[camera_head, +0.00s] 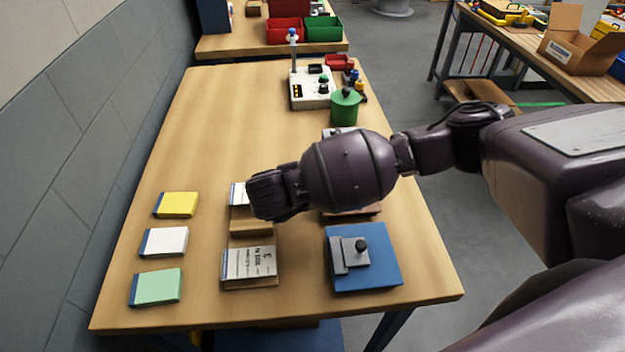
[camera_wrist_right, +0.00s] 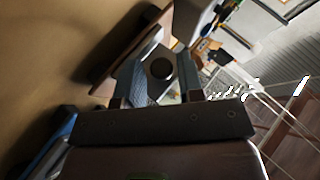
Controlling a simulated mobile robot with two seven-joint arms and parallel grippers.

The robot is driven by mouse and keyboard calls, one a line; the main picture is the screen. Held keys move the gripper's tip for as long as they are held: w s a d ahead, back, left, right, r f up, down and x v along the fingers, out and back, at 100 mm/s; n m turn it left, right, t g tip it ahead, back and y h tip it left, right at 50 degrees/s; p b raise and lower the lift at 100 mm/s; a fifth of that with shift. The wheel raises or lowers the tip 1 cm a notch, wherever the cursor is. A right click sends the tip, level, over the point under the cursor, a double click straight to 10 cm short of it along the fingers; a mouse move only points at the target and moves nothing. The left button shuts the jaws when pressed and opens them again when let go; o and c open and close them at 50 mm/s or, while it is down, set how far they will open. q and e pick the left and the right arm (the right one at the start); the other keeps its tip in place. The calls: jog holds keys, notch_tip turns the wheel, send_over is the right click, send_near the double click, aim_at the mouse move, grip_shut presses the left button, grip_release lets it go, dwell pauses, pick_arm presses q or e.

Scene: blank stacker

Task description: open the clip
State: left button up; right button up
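A grey clip with a round black knob (camera_wrist_right: 161,67) shows between the fingers of my right gripper (camera_wrist_right: 160,75) in the right wrist view. It appears to sit on a brown board with a pale sheet. The fingers look apart, one on each side of the knob, without clear contact. In the head view my right arm hides this clip and the gripper; only a reddish board edge (camera_head: 367,210) shows below the arm. Another grey clip with a black knob (camera_head: 350,252) lies on a blue board (camera_head: 376,276) nearer the front. My left gripper is not in view.
Yellow (camera_head: 176,205), white (camera_head: 164,242) and green (camera_head: 156,287) pads line the table's left side. A printed stack (camera_head: 249,263) lies in the middle. A green canister (camera_head: 345,107) and a white device (camera_head: 309,90) stand farther back. The centre-left tabletop is clear.

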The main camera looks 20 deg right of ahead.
jog(key=shift+o, duration=0.8)
jog(key=shift+s+a+r+p, duration=0.15)
jog(key=shift+a+r+p, duration=0.15)
jog(key=shift+r+p, duration=0.1)
jog(key=p+v, duration=0.5)
jog(key=v, duration=0.5)
jog(key=shift+f, duration=0.2)
jog(key=shift+s, duration=0.1)
